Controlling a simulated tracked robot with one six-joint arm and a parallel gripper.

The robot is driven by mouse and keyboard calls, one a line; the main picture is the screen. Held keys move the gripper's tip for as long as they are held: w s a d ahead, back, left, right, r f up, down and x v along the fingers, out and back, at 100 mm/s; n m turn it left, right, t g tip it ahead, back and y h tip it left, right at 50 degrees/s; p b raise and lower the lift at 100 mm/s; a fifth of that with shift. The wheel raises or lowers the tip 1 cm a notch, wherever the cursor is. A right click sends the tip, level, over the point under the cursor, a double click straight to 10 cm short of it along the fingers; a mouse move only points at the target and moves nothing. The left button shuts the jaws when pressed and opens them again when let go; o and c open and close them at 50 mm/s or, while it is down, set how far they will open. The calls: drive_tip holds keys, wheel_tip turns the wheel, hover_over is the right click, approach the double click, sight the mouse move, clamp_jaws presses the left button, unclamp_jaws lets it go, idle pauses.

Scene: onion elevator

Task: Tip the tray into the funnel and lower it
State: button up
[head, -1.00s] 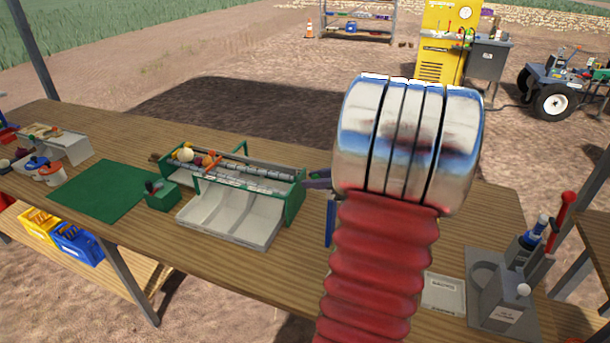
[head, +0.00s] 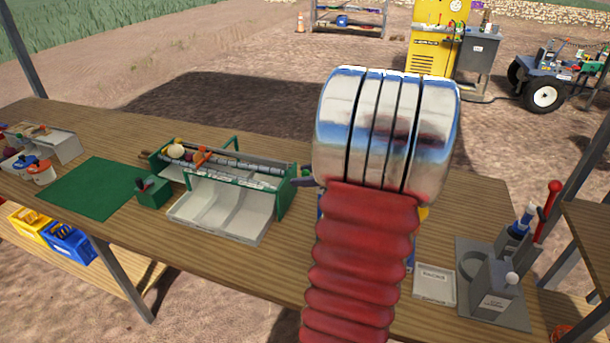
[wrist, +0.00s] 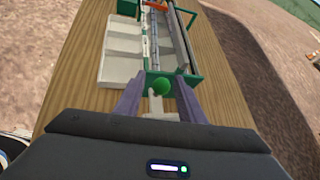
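A green-framed machine (head: 285,201) with rollers stands on the table, with white compartments (head: 240,218) along its front. A few onions and an orange part (head: 201,158) show at its left end. I cannot tell which part is the tray, and no funnel is clearly seen. In the wrist view the machine's green end (wrist: 188,82) faces my gripper (wrist: 160,100). In the head view my arm hides most of the gripper.
A small green box (head: 153,193) and a green mat (head: 93,188) lie left of the machine. A grey station with a red-knobbed lever (head: 553,189) and a small labelled white tray (head: 434,286) stand at the right. Blue and yellow bits show behind my arm.

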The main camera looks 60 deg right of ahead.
drive_tip(key=shift+s, duration=0.15)
drive_tip(key=v, duration=1.3)
drive_tip(key=shift+s+r, duration=0.2)
drive_tip(key=shift+r, duration=0.05)
drive_tip(key=shift+w+a, duration=0.1)
